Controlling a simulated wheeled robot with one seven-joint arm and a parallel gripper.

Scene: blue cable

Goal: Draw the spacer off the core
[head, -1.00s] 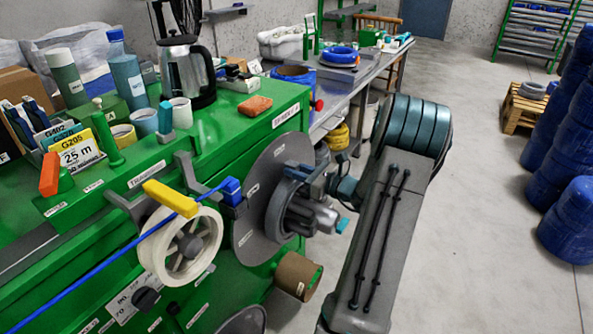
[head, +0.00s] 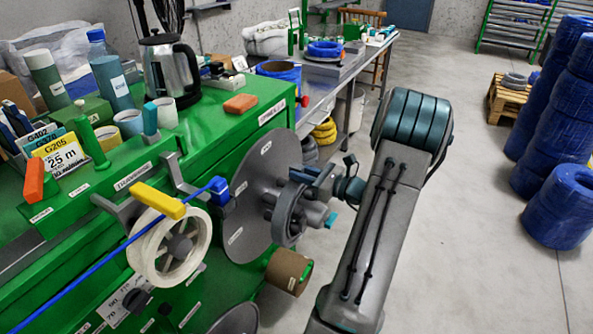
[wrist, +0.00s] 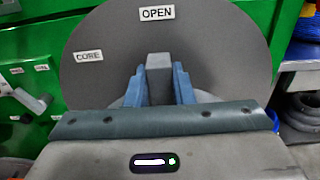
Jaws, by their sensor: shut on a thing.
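The spacer (head: 289,216) is a dark grey ring around the core (head: 316,214), a grey hub with stubby arms in front of a large grey disc (head: 246,216). The core's outer end sticks out to the right of the ring, past a teal tip. My gripper (wrist: 160,88) is shut, its two blue fingers on either side of a grey block (wrist: 159,64) that appears to be the spacer's tab. In the head view my arm reaches in from the right, with the fingers at the ring's upper edge. The ring itself is mostly hidden in the wrist view.
A white reel (head: 172,250) with a yellow arm (head: 158,200) and a taut blue cable (head: 95,268) stand left of the disc. A brown cardboard roll (head: 287,271) is below the core. The green machine (head: 225,128) backs all this. Open floor (head: 480,250) lies to the right.

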